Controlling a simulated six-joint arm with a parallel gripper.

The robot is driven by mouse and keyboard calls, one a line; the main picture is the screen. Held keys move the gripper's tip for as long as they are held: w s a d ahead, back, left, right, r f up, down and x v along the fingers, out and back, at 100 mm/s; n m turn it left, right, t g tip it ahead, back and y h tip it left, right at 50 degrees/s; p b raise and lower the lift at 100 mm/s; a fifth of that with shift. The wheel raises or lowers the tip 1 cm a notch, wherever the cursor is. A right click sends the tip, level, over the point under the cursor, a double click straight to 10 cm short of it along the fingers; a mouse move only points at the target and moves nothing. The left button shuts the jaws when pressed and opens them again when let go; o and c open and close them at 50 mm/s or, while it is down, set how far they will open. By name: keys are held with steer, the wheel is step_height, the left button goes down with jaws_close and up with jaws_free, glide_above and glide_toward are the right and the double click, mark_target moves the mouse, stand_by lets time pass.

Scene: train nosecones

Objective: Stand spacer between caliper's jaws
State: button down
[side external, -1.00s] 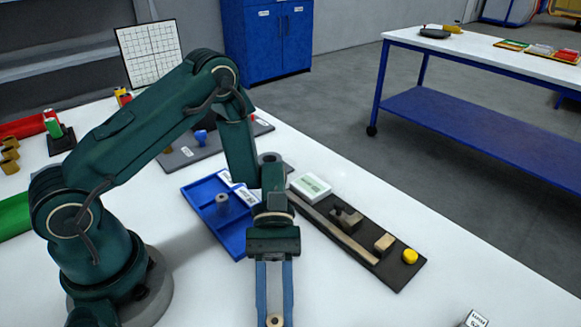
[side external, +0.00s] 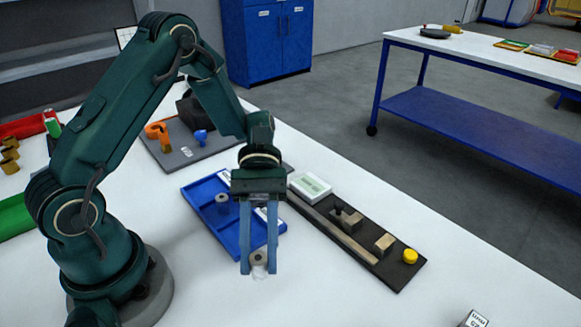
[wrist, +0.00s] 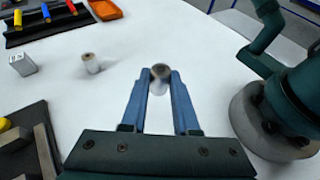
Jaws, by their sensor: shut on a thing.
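My gripper (side external: 258,264) is shut on a grey spacer (side external: 259,257) with a brown-rimmed hole in its top. The spacer stands roughly upright between the fingertips, and it also shows in the wrist view (wrist: 160,72). The caliper seems to be the dark board (side external: 400,281) with a long wooden bar (side external: 340,233), wooden blocks (side external: 384,243), a small dark piece and a yellow knob (side external: 410,256). It lies to the right of my gripper, apart from the spacer. Part of it also shows at the left edge of the wrist view.
A blue tray (side external: 196,199) behind my gripper holds another grey spacer (side external: 222,203). One more spacer (wrist: 91,63) stands on the white table. A white box with a green label (side external: 311,186) lies by the caliper. The table in front is mostly clear.

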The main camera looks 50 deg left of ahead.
steer(key=w+a+r+n+t+h, duration=0.1)
steer(key=w+a+r+n+t, duration=1.2)
steer(key=w+a+t, duration=0.1)
steer(key=w+d+f+m+g, duration=0.1)
steer(key=w+d+f, duration=0.1)
steer(key=d+f, duration=0.2)
steer(key=w+d+f+m+g+h, duration=0.1)
steer(key=d+f, duration=0.4)
steer(key=d, duration=0.2)
steer(key=w+d+f+m+g, duration=0.2)
steer(key=d+f, duration=0.2)
steer(key=d, duration=0.1)
steer(key=shift+w+d+f+h, duration=0.25)
steer(key=shift+w+f+h, duration=0.05)
steer(key=shift+w+f, duration=0.05)
steer(key=shift+d+f, duration=0.15)
steer(key=shift+f, duration=1.9)
steer(key=shift+f, duration=0.3)
